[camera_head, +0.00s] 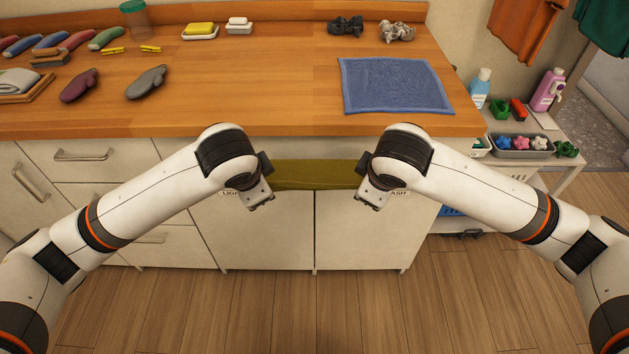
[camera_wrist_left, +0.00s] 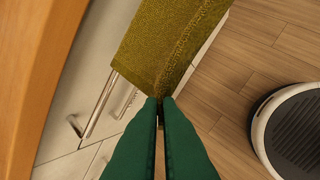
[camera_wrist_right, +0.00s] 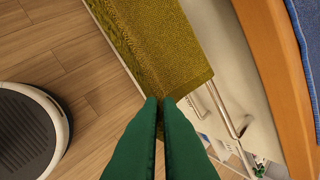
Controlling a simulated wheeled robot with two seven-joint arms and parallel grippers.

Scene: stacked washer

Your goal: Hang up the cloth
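An olive-green cloth (camera_head: 315,175) is stretched level between my two grippers, in front of the cabinet and below the counter edge. My left gripper (camera_wrist_left: 158,98) has its green fingers closed at one corner of the cloth (camera_wrist_left: 165,50). My right gripper (camera_wrist_right: 160,98) has its fingers closed at the opposite corner of the cloth (camera_wrist_right: 165,45). A metal rail (camera_wrist_left: 105,100) on the cabinet front shows past the cloth's edge; it also shows in the right wrist view (camera_wrist_right: 220,108). The cloth hides the rail's middle. I cannot tell whether the cloth touches the rail.
A blue cloth (camera_head: 395,86) lies flat on the wooden counter (camera_head: 240,95). Mitts, soap dishes and other small items stand on the counter. A side shelf (camera_head: 567,165) with bottles and a tray is at right. The floor (camera_head: 320,310) before the cabinet looks clear.

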